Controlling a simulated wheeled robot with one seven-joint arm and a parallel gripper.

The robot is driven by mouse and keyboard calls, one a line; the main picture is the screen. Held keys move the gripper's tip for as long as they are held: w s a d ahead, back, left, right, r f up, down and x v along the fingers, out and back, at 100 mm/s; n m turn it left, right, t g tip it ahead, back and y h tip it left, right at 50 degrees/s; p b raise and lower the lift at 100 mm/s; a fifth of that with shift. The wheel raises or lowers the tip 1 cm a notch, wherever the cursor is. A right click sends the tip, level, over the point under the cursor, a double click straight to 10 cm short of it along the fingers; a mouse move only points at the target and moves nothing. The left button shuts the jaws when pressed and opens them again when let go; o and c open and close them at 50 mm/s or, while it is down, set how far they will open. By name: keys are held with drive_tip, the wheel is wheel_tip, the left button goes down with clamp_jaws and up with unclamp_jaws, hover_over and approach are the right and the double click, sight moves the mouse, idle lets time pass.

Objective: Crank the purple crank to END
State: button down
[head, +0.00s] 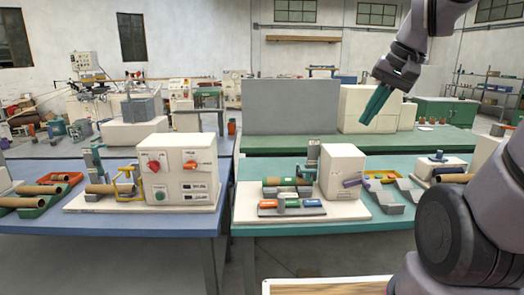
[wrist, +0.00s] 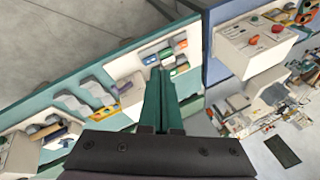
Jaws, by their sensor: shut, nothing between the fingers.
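The purple crank (head: 352,183) sticks out from the right side of the white winder box (head: 342,170) on the right teal table. It also shows as a small purple piece beside my fingers in the wrist view (wrist: 153,102). My gripper (head: 368,118) is shut and empty, fingers pointing down, in the air above and behind the winder in the head view; its green fingers (wrist: 164,72) fill the lower middle of the wrist view. A green roll (head: 285,185) lies left of the box. Orange, blue and green label blocks (head: 291,204) sit in front; their writing is too small to read.
A yellow-edged tray (head: 380,175) and grey V-shaped supports (head: 408,190) stand close right of the crank. A white control box (head: 181,172) with red knobs stands on the blue table at left. A grey panel (head: 290,107) stands behind.

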drive_tip(key=s+r, duration=0.1)
drive_tip(key=s+r+t, duration=0.2)
drive_tip(key=s, duration=0.1)
drive_tip(key=shift+d+r+h, duration=0.25)
drive_tip(key=shift+r+h, duration=0.15)
drive_tip(key=c, duration=1.4)
unclamp_jaws()
drive_tip(key=shift+s+r+t, duration=0.2)
drive_tip(key=shift+s+t, duration=0.05)
drive_tip(key=shift+t, duration=0.05)
drive_tip(key=o, duration=0.8)
drive_tip(key=shift+s+d, duration=0.1)
drive_tip(key=shift+c, duration=0.2)
drive_tip(key=w+a+f+m+g+y, duration=0.5)
drive_tip(key=w+a+f+m+y, duration=0.35)
drive_tip(key=w+f+y, duration=0.35)
drive_tip(key=w+d+f+m+t+y, duration=0.1)
drive_tip(key=w+d+f+m+t, duration=0.25)
drive_tip(key=w+m, duration=0.2)
drive_tip(key=w+d+f+m+t+y, duration=0.1)
drive_tip(key=w+d+f+m+t, duration=0.25)
drive_tip(key=w+t, duration=0.2)
drive_tip(key=m+t+h, duration=0.7)
drive_tip(key=m+h, duration=0.8)
drive_tip(key=h, duration=0.1)
approach(368, 186)
drive_tip(key=w, duration=1)
drive_tip(key=shift+w+f, duration=0.15)
drive_tip(key=shift+w, duration=0.2)
